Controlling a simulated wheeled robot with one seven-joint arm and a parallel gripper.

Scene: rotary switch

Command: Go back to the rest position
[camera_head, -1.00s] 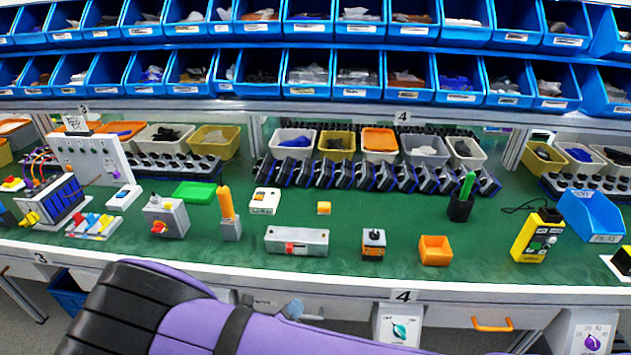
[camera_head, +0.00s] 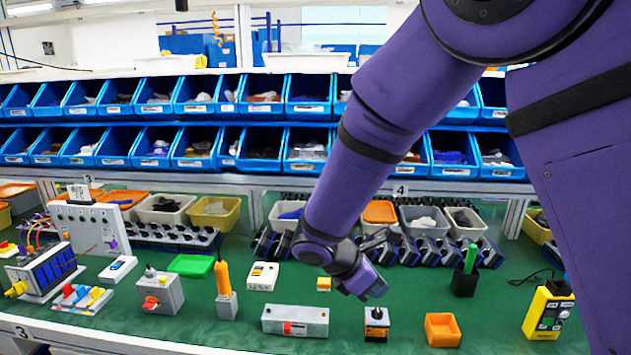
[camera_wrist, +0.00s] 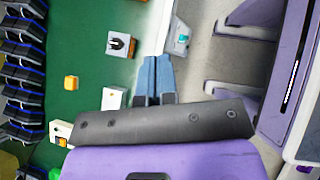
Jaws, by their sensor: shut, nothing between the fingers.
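My purple arm comes down from the upper right in the head view, with my gripper (camera_head: 377,290) at its lower end above the green table top. In the wrist view my gripper's blue-grey fingers (camera_wrist: 160,62) lie side by side, shut with nothing between them. A small grey box with a black rotary knob (camera_head: 376,324) stands on the table just below my gripper in the head view. It also shows in the wrist view (camera_wrist: 121,44), apart from the fingers.
A grey box with a red button (camera_head: 295,321), an orange bin (camera_head: 442,330) and a yellow device (camera_head: 549,310) stand along the front of the table. A black holder with a green stick (camera_head: 466,277) is to the right. Blue bins (camera_head: 307,150) line the back.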

